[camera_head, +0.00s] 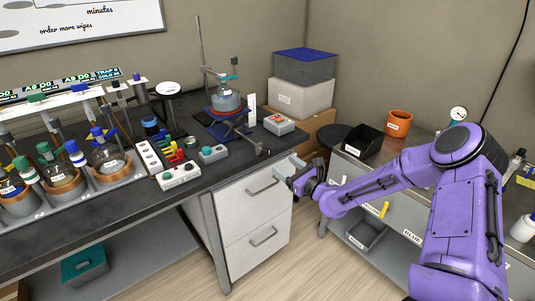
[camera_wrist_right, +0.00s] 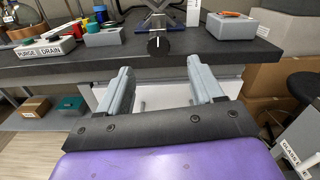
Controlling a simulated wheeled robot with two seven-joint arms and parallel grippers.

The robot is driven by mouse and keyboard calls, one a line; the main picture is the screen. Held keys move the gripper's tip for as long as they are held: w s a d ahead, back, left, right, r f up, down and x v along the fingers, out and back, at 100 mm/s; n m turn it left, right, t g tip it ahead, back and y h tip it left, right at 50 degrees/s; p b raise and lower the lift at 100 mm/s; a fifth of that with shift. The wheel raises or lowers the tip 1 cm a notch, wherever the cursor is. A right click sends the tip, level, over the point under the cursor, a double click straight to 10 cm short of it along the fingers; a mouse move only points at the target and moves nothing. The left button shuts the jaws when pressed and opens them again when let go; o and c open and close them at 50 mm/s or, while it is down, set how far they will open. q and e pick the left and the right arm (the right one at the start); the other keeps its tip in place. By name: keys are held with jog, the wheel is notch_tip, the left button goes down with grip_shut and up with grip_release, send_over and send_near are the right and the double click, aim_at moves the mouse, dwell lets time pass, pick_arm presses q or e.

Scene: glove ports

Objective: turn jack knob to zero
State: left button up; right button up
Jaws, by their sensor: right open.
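The jack knob (camera_head: 262,150) is a small dark knob at the front of the lab jack (camera_head: 236,126), near the bench's front edge. In the right wrist view the knob (camera_wrist_right: 158,44) is black with a white pointer line standing roughly upright. My right gripper (camera_head: 289,165) is open and empty in front of the bench edge, apart from the knob. In the wrist view its two grey fingers (camera_wrist_right: 161,76) frame the knob, which lies beyond them. My left gripper is not in view.
A round flask (camera_head: 226,100) stands on the jack. White drawers (camera_head: 254,215) lie below the bench edge. A black bin (camera_head: 362,141) stands on the side table.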

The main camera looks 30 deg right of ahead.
aim_at(269, 155)
jog(key=w, duration=0.6)
jog(key=w+a, duration=0.1)
jog(key=w, duration=0.3)
jog(key=shift+f, duration=0.1)
jog(key=c, duration=1)
jog(key=shift+a, duration=0.15)
jog(key=shift+c, duration=0.3)
